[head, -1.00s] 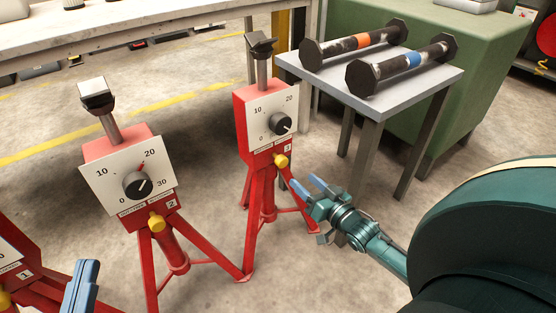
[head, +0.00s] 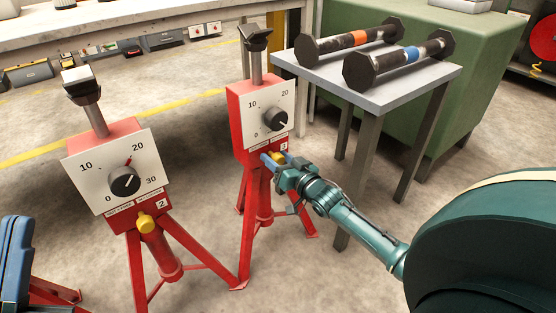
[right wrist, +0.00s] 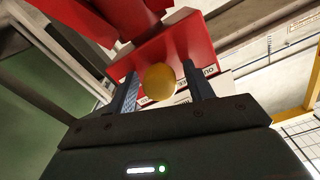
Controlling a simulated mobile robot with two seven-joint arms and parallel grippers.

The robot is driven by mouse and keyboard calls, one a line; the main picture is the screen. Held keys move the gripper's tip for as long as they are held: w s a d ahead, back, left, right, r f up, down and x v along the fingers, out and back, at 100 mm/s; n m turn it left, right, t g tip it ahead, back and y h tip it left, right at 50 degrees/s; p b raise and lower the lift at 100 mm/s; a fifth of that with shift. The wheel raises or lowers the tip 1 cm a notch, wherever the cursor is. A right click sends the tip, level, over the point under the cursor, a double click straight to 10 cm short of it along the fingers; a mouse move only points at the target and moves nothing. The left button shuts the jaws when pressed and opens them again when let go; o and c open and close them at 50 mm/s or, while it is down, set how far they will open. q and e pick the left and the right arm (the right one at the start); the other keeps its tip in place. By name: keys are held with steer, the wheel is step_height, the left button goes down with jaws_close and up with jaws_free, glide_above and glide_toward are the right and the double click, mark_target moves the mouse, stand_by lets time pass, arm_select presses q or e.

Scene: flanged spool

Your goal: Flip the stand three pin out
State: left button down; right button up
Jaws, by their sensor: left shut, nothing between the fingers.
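Stand three (head: 258,115) is a red tripod stand with a dial plate, standing at the middle of the head view. Its yellow pin (head: 278,158) sits below the dial, beside the label 3. My right gripper (head: 274,161) is at the pin with its blue fingers apart. In the right wrist view the round yellow pin head (right wrist: 159,81) lies between the two fingers (right wrist: 161,88), with a gap to each finger visible. My left gripper (head: 20,232) is shut and empty at the left edge, partly cut off.
Stand two (head: 120,165), with its own yellow pin (head: 146,223), is left of stand three. A small grey table (head: 400,88) with two dark rollers stands behind and to the right. A workbench (head: 150,30) runs along the back. Bare floor lies in front.

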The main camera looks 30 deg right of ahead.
mark_target(281, 162)
jaws_close()
stand_by(0.3)
